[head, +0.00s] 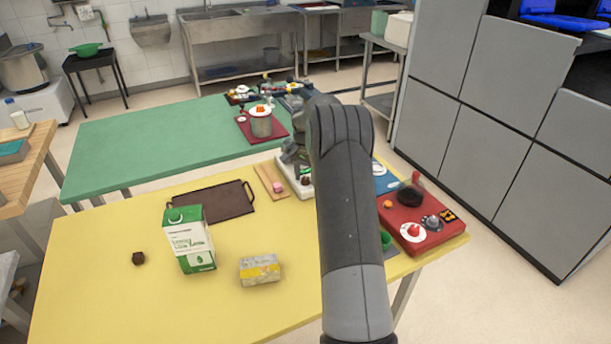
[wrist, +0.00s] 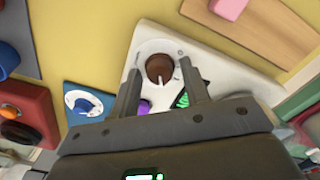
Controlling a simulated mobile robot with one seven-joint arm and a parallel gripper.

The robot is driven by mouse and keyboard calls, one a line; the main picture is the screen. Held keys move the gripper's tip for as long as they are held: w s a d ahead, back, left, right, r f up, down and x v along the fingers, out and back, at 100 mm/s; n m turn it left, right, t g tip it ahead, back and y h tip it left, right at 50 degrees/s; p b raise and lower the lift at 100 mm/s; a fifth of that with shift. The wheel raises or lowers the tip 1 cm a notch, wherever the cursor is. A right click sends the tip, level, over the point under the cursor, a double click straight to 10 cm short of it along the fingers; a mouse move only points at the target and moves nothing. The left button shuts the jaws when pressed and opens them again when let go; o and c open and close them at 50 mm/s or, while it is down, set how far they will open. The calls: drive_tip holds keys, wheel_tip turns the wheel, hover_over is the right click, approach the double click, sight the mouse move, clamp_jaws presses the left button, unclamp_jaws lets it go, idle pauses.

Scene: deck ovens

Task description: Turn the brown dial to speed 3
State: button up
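The brown dial (wrist: 159,68) is a round knob on a white panel (wrist: 205,62) in the wrist view. A pale pointer mark shows at its lower edge, and small marks lie on the panel around it. The speed numbers are too small to read. My gripper (wrist: 158,66) is open, with one finger to each side of the dial in the picture. I cannot tell whether either finger touches it. In the head view my arm hides much of the white panel (head: 293,179), and my gripper is mostly hidden there.
On the panel, a green piece (wrist: 183,100) and a purple piece (wrist: 143,107) lie near my fingers. A blue board with a white-and-blue dial (wrist: 84,103) and a red board (head: 400,217) are close by. A carton (head: 190,240) stands on the yellow table (head: 110,300).

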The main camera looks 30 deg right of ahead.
sight(306, 178)
drive_tip(key=c, duration=0.7)
drive_tip(key=shift+n, duration=0.6)
drive_tip(key=o, duration=0.9)
drive_tip(key=shift+o, duration=0.2)
drive_tip(key=shift+r, duration=0.1)
wheel_tip(306, 178, up, 11)
drive_tip(key=shift+f, duration=0.2)
